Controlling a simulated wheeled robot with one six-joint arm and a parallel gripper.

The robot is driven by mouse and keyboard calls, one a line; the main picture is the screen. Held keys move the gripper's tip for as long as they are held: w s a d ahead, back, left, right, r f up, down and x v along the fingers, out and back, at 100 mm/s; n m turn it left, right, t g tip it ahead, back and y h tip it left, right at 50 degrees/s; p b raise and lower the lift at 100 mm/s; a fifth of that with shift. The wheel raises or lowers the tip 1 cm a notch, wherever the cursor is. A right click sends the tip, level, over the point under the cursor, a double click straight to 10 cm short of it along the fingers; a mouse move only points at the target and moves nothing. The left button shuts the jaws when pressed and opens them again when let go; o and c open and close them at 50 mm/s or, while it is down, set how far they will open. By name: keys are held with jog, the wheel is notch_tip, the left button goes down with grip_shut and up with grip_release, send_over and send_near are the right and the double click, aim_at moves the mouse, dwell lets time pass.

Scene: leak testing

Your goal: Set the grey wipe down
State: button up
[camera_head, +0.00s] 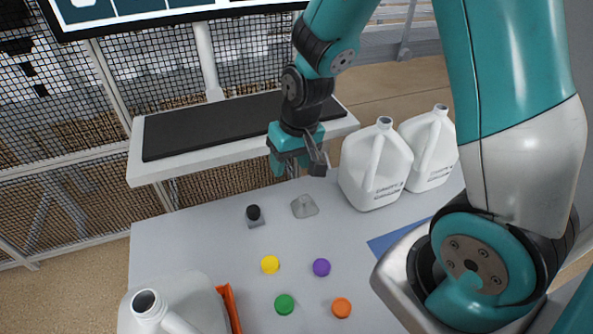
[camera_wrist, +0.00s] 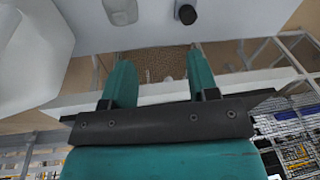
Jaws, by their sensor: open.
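The grey wipe (camera_head: 304,206) lies on the white table, toward its far side, left of the white jugs. It also shows at the top of the wrist view (camera_wrist: 121,10), apart from the fingers. My gripper (camera_head: 298,168) is open and empty, above the table's far edge and beyond the wipe. Its two teal fingers stand apart in the wrist view (camera_wrist: 160,57), with nothing between them.
A black-topped piece (camera_head: 254,214) stands left of the wipe. Two white jugs (camera_head: 376,168) (camera_head: 430,148) stand right, another jug (camera_head: 175,308) front left by an orange object (camera_head: 229,308). Yellow (camera_head: 270,265), purple (camera_head: 321,267), green (camera_head: 284,304) and orange (camera_head: 341,307) caps lie in front.

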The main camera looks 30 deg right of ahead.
jog(key=s+a+r+n+y, duration=0.1)
jog(key=s+a+r+n, duration=0.3)
jog(key=s+r, duration=0.4)
jog(key=s+a+r+n+g+y, duration=0.1)
jog(key=s+a+r+n, duration=0.2)
jog(key=s+a+r, duration=0.3)
jog(key=s+r, duration=0.2)
jog(key=s, duration=0.1)
jog(key=shift+s+a+r+n+g+y, duration=0.2)
jog(key=shift+s+n+g+y, duration=0.1)
jog(key=shift+n+y, duration=0.1)
